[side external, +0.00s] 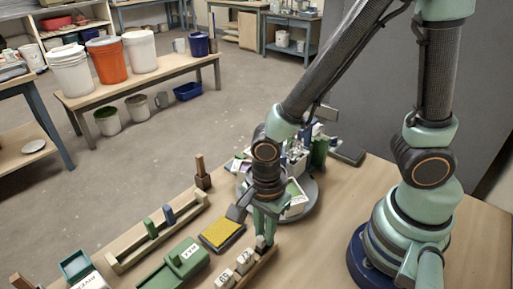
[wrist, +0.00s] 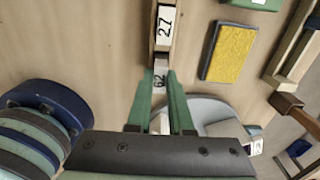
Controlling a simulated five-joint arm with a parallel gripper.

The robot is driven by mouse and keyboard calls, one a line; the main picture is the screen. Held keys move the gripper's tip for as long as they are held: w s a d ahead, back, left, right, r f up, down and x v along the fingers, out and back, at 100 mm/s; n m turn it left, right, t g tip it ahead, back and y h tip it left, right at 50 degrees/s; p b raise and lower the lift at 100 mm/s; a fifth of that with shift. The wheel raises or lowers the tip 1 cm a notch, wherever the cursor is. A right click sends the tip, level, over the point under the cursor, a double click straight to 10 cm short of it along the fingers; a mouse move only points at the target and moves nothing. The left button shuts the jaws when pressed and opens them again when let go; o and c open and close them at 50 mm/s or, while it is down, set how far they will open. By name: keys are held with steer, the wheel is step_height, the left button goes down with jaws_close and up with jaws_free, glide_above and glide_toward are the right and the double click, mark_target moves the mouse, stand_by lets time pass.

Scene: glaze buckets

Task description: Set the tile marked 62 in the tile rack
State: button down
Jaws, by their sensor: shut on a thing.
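My gripper (side external: 262,240) points down at the near end of a narrow wooden tile rack (side external: 264,262). In the wrist view, my gripper (wrist: 161,108) is shut on a white tile marked 62 (wrist: 160,82), held between the green fingers. The tile is in line with the rack; I cannot tell whether it rests in it. A white tile marked 27 (wrist: 166,22) stands farther along the rack. In the side view, two white tiles (side external: 245,260) (side external: 225,279) show on the rack to the left of my gripper; the held tile is mostly hidden by the fingers.
A yellow sponge (side external: 222,233) lies left of my gripper. A green box (side external: 176,268) with a label is beside the rack. A wooden rail with coloured pieces (side external: 125,259) lies farther left. A grey round stand (side external: 302,208) holding clutter is close behind my gripper.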

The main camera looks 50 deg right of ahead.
steer(key=shift+f, duration=0.3)
stand_by(0.6)
steer(key=c, duration=0.7)
jaws_free()
steer(key=shift+c, duration=0.2)
steer(key=shift+r, duration=3.55)
steer(key=w+d+r+n+t, duration=0.2)
steer(key=d+r+n, duration=0.4)
steer(key=n, duration=0.3)
steer(key=w+d+r+n+t, duration=0.3)
steer(key=w+d+r+n, duration=0.1)
steer(key=d+r+n, duration=0.3)
steer(key=shift+d+r+n+t, duration=0.25)
steer(key=shift+d+n, duration=0.3)
steer(key=shift+n, duration=0.45)
